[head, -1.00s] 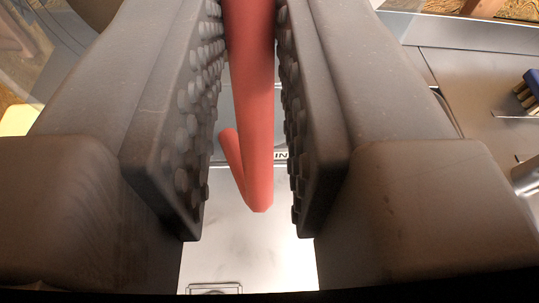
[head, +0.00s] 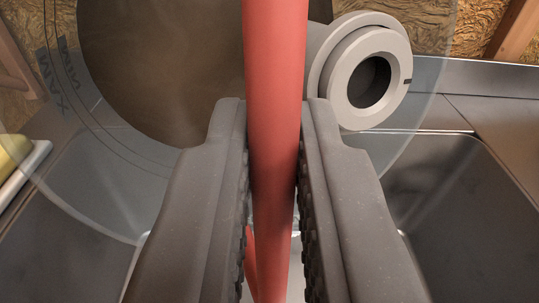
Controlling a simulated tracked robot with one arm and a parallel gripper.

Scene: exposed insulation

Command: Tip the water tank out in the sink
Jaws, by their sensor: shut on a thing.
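The water tank (head: 428,100) is a large clear round vessel in front of my gripper, with a brown area (head: 165,70) inside it and MIN and MAX marks at its left. A grey round spout (head: 368,82) with a dark opening faces me at the upper right. Its red handle (head: 272,140) runs down the middle of the view. My gripper (head: 272,150) is shut on the handle, one dark finger pressed on each side. Steel sink basins show at the right (head: 455,215) and left (head: 40,235), partly hidden by my fingers and the tank.
A steel counter edge (head: 440,75) runs behind the right basin. A yellow item (head: 12,155) on a white tray (head: 25,172) sits at the left edge. Exposed insulation (head: 470,25) and wooden studs (head: 512,30) line the back wall.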

